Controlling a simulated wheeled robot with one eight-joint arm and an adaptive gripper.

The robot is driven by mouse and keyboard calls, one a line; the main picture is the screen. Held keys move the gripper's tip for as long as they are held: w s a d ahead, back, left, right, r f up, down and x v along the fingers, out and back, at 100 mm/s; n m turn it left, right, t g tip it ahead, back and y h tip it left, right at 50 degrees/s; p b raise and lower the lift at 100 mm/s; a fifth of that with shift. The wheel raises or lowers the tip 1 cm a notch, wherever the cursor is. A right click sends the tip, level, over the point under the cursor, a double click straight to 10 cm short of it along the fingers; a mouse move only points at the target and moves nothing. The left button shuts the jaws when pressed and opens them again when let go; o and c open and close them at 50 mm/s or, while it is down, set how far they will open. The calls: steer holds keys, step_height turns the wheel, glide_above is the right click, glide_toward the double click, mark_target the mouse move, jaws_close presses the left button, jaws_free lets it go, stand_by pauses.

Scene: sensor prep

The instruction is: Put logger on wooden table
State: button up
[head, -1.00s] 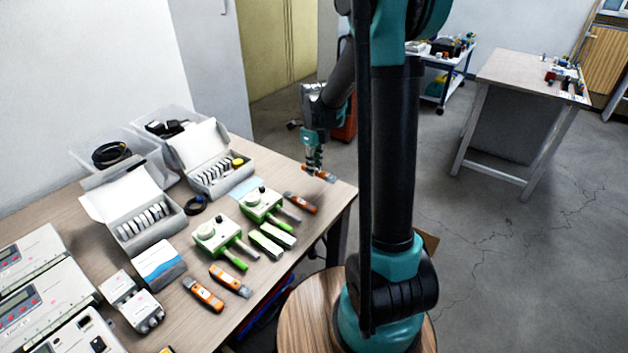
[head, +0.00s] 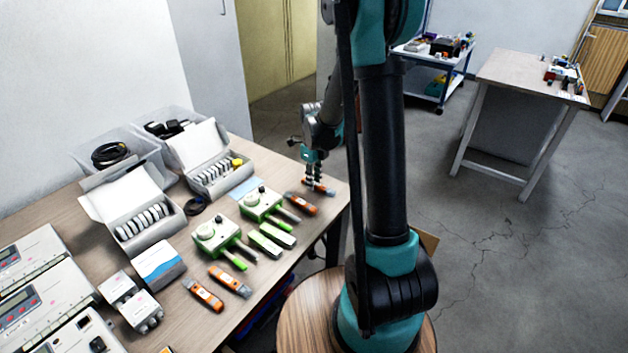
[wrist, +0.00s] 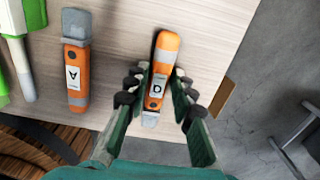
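An orange and grey logger (wrist: 163,75) with a white letter label lies between the fingers of my gripper (wrist: 160,78) in the wrist view. The fingers are close against its two long sides. In the head view my gripper (head: 314,178) points down at the far right corner of the wood-topped table (head: 185,322), with the logger (head: 319,187) at its tips. The logger appears at or just above the tabletop; I cannot tell if it bears fully on it. A second orange logger (wrist: 75,62) lies to its left, apart from it, and also shows in the head view (head: 300,204).
Two more orange loggers (head: 203,294) (head: 230,281) and green devices (head: 262,203) lie on the table. Open white boxes (head: 135,215) stand further left. The table's right edge is close to my gripper.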

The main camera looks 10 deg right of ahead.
steer(key=shift+o, duration=1.3)
step_height(320, 180, up, 11)
steer(key=s+d+f+n+t, duration=0.2)
steer(key=s+n, duration=0.9)
steer(key=n, duration=0.2)
steer(key=s+d+f+n+t, duration=0.2)
steer(key=s+d+f+n, duration=0.1)
steer(key=s+n, duration=0.8)
steer(key=n, duration=0.3)
steer(key=shift+f, duration=0.3)
steer(key=shift+d, duration=0.1)
